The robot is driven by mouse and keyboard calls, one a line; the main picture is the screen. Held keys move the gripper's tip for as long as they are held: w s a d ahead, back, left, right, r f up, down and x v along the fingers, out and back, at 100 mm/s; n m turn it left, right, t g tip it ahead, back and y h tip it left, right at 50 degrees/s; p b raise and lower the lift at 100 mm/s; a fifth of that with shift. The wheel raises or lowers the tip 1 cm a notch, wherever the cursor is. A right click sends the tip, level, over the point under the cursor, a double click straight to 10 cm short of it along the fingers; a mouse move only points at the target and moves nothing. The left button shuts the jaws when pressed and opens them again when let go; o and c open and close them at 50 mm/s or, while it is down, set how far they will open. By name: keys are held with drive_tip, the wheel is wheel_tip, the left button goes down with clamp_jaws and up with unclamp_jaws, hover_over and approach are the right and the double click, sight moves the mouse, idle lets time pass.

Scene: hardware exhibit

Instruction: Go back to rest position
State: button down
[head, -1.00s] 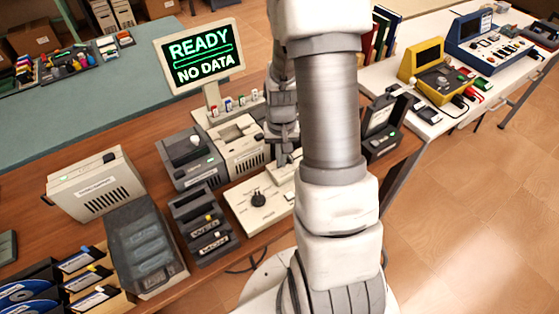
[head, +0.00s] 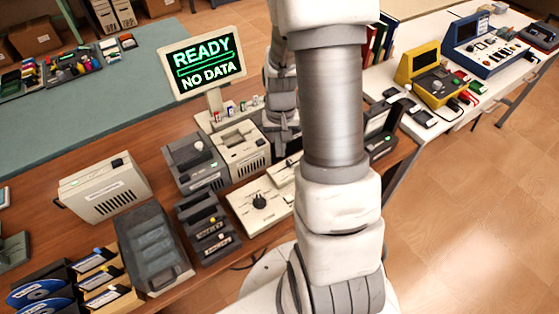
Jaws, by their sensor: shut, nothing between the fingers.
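My gripper (head: 284,148) shows partly behind my own thick arm link, above the back edge of the beige panel with a black knob (head: 260,202). Its fingers are small and partly hidden, and they look shut with nothing held. A monitor (head: 203,62) reading "READY NO DATA" stands to the left of the gripper on the brown table. A beige device (head: 240,150) and a grey device (head: 195,163) stand left of the gripper.
A dark slotted holder (head: 207,228), a clear-lidded case (head: 153,248) and a disk box (head: 95,280) stand at the front left. A beige drive box (head: 104,188) is behind them. A white table with a yellow device (head: 430,78) is at right. The floor (head: 480,220) at right is clear.

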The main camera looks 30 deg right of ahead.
drive_tip(key=shift+r, duration=0.15)
idle(0.3)
drive_tip(key=s+a+r+n+t, duration=0.2)
drive_tip(key=s+a+r, duration=0.2)
drive_tip(key=r, duration=0.4)
drive_tip(key=s+a+r+n+t, duration=0.1)
drive_tip(key=s+a+r, duration=0.3)
drive_tip(key=r, duration=0.5)
drive_tip(key=s+a+r+n+t, duration=0.2)
drive_tip(key=s+a+r, duration=0.2)
drive_tip(key=r, duration=0.5)
drive_tip(key=shift+s+a+n+t, duration=0.25)
drive_tip(key=shift+a+n+t, duration=0.05)
drive_tip(key=shift+a, duration=0.4)
